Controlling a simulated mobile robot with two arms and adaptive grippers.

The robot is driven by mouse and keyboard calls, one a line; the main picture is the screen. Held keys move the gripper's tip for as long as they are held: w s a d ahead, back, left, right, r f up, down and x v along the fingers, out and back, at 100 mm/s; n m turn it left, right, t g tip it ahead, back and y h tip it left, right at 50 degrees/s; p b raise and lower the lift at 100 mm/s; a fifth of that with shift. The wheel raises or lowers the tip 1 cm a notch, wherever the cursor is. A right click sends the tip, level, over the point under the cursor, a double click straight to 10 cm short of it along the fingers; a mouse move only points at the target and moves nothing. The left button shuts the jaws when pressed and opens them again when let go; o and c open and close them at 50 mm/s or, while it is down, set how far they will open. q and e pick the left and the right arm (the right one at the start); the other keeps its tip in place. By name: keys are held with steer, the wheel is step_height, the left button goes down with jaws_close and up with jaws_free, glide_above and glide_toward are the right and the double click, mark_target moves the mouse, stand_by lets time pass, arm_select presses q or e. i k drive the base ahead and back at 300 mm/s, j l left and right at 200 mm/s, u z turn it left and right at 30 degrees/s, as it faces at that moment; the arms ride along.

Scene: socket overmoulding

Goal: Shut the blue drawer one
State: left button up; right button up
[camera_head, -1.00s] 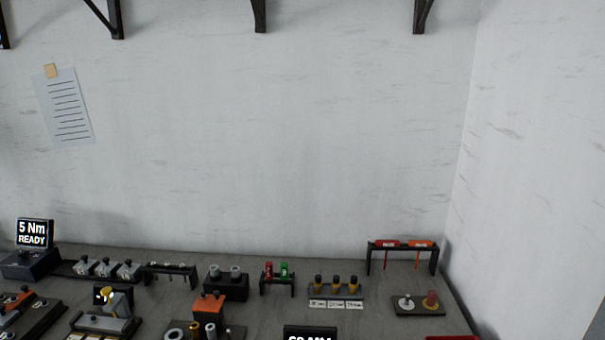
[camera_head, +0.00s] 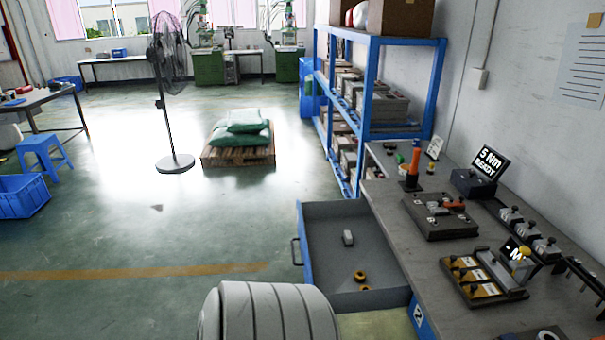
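A blue-fronted drawer (camera_head: 307,259) with a grey inside stands pulled out from the workbench (camera_head: 380,205), towards the left, in the head view. Its handle (camera_head: 296,252) is on the blue front at the left. A small pale grey part (camera_head: 348,238) and a couple of small yellow-and-dark parts (camera_head: 360,277) lie on its floor. No number shows on the open drawer's front from here. A nearer blue front (camera_head: 419,318) with a "2" on it sits at the bench edge. Neither of my grippers is in view.
Fixtures, including a dark board (camera_head: 440,216) and a yellow-slotted holder (camera_head: 481,276), stand on the bench. A blue shelf rack (camera_head: 373,85) is behind it. Open floor lies left of the drawer, with a fan (camera_head: 166,105) and a pallet (camera_head: 238,157) further back.

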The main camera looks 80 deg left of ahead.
mark_target(329, 267)
steer(key=u, duration=0.45)
steer(key=k+j+u, duration=0.1)
steer(key=u, duration=0.35)
steer(key=k+u, duration=0.1)
steer(key=u, duration=0.35)
steer(key=j+u, duration=0.15)
steer(key=u, duration=0.3)
steer(key=j+u, duration=0.1)
steer(key=u, duration=0.35)
steer(key=k, duration=0.05)
